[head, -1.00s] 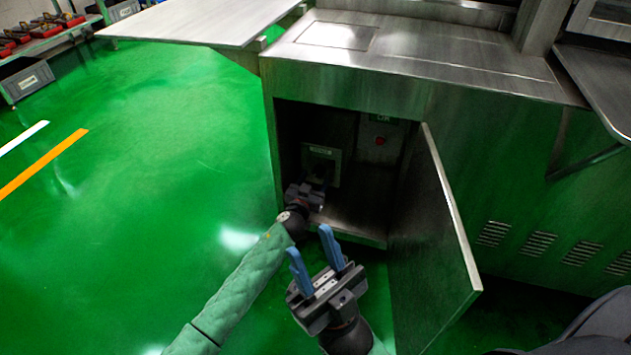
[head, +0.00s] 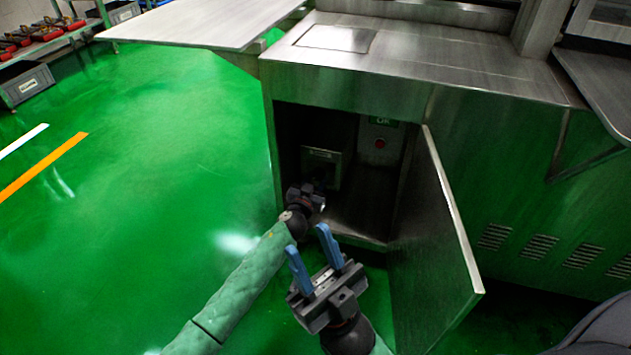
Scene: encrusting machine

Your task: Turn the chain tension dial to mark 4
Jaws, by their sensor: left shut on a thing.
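The chain tension dial sits on a small labelled panel (head: 321,157) inside the open cabinet, at its back left. The dial itself and its marks are hidden behind my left gripper (head: 322,181), which reaches into the cabinet from the lower left. My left gripper is shut on the dial in front of the panel; its fingertips are dark and hard to make out. My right gripper (head: 310,258) is outside, below the cabinet opening, with its two blue fingers apart and nothing between them.
The cabinet door (head: 440,235) stands open to the right of my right gripper. A red button (head: 380,143) is on a grey box at the cabinet's back right. A steel table (head: 200,22) overhangs at the upper left. The green floor at the left is clear.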

